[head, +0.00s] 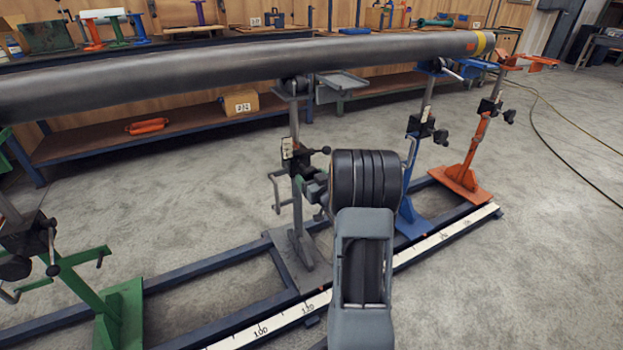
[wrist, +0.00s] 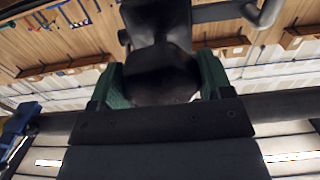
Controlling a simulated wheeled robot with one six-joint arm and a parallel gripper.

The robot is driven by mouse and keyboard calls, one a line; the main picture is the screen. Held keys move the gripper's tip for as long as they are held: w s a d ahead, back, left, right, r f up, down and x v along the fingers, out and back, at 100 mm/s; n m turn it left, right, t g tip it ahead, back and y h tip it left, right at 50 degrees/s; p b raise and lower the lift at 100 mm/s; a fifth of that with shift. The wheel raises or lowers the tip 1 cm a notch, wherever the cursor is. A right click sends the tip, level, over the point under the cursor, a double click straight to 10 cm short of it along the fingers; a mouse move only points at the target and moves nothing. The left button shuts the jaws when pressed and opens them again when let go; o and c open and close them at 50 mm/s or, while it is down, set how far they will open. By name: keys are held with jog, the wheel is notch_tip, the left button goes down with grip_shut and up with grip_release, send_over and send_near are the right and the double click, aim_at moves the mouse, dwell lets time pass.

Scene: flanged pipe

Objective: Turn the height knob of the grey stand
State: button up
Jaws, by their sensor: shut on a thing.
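The grey stand (head: 297,215) stands on the rail frame under the long pipe, left of my arm in the head view. My gripper (head: 318,188) is at the side of the stand's clamp block, partly hidden behind my own wrist. In the wrist view my gripper's green-padded fingers (wrist: 160,80) are closed on both sides of a dark, rounded knob (wrist: 160,62). The knob fills the space between the fingers. A lever with a black ball end sticks out just above my gripper in the head view. The knob's far side is hidden.
The long grey pipe (head: 230,62) runs overhead across several stands. A blue stand (head: 411,215) and an orange stand (head: 464,178) are to the right, a green stand (head: 118,300) to the left. The rail with a white scale (head: 450,232) lies below.

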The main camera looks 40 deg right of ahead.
jog(key=shift+c, duration=1.4)
jog(key=shift+f, duration=0.1)
jog(key=n+b, duration=0.3)
jog(key=shift+f, duration=0.1)
jog(key=n+b, duration=0.1)
jog(key=n, duration=0.1)
jog(key=shift+d+n+b, duration=0.1)
jog(key=shift+n+b, duration=0.25)
jog(key=shift+n, duration=0.05)
jog(key=n, duration=0.3)
jog(key=shift+r+n, duration=0.25)
jog(key=shift+n, duration=0.05)
jog(key=n, duration=0.6)
jog(key=shift+d+r, duration=0.1)
jog(key=n, duration=0.6)
jog(key=shift+n, duration=0.3)
